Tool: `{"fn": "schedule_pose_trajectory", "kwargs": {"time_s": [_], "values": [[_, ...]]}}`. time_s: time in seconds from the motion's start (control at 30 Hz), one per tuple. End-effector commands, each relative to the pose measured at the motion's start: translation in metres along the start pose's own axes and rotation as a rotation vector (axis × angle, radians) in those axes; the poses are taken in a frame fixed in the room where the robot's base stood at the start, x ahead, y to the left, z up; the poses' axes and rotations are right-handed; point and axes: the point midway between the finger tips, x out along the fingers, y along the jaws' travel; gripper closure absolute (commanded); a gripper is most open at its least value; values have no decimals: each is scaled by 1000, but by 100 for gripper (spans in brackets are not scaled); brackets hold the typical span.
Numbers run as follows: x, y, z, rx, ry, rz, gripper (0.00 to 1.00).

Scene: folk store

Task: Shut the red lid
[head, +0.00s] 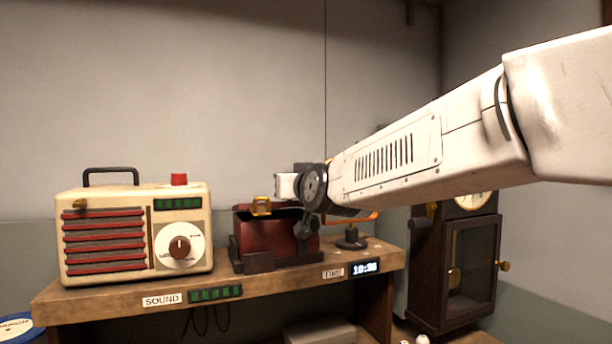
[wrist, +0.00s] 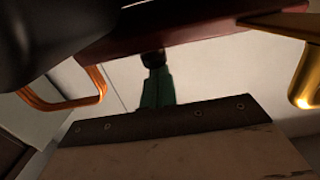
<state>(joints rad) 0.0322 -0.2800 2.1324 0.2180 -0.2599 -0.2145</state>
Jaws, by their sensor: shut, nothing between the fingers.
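The dark red box (head: 270,232) stands on the wooden shelf, with a gold latch (head: 261,206) at its upper left. My gripper (head: 307,229) is shut and empty, pointing down at the box's right side; contact is unclear. My arm hides part of the box's top. In the wrist view, a dark red panel (wrist: 185,27), probably the lid, crosses the top. An orange handle (wrist: 68,104) hangs at its left and a gold piece (wrist: 306,82) is at right. How far the lid stands open cannot be told.
A cream radio (head: 135,230) with a red button stands left of the box. A small dark stand (head: 351,240) is to the right on the shelf (head: 110,293). A dark clock cabinet (head: 455,265) stands further right.

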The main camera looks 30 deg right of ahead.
Motion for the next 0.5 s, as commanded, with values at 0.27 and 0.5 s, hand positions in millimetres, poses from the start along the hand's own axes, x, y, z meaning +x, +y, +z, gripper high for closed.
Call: {"fn": "schedule_pose_trajectory", "kwargs": {"time_s": [0.27, 0.5], "values": [[-11, -3, 16, -1, 20, 3, 100], [-16, -3, 27, -1, 18, 3, 100]]}}
